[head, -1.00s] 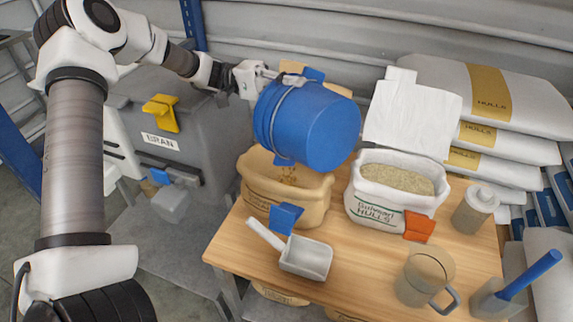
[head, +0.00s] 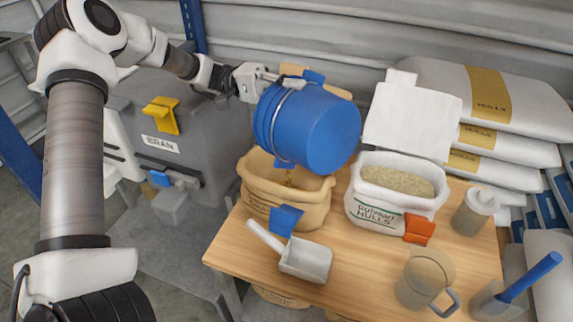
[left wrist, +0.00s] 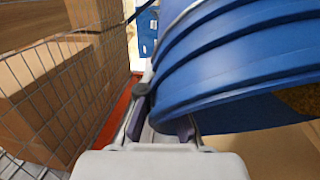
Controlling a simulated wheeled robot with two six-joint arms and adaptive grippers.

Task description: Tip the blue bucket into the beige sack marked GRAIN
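My left gripper (head: 262,78) is shut on the blue bucket (head: 325,125) near its rim and handle. The bucket is held tilted well over, its base facing front right, above the beige sack (head: 285,208). A small brown stream of grain shows between the bucket and the sack's open mouth. The sack stands at the table's back left, with a blue clip on its front; its lettering is mostly hidden. In the left wrist view the bucket's ribbed side (left wrist: 235,65) fills the right, beside the gripper fingers (left wrist: 160,125), with brown contents at right. My right gripper is out of view.
A white sack marked HULLS (head: 395,200), with an orange clip, stands close right of the beige sack. A white scoop (head: 306,258), a clear jug (head: 424,280) and a lidded jar (head: 475,212) are on the table (head: 355,275). A grey BRAN bin (head: 215,135) stands at left.

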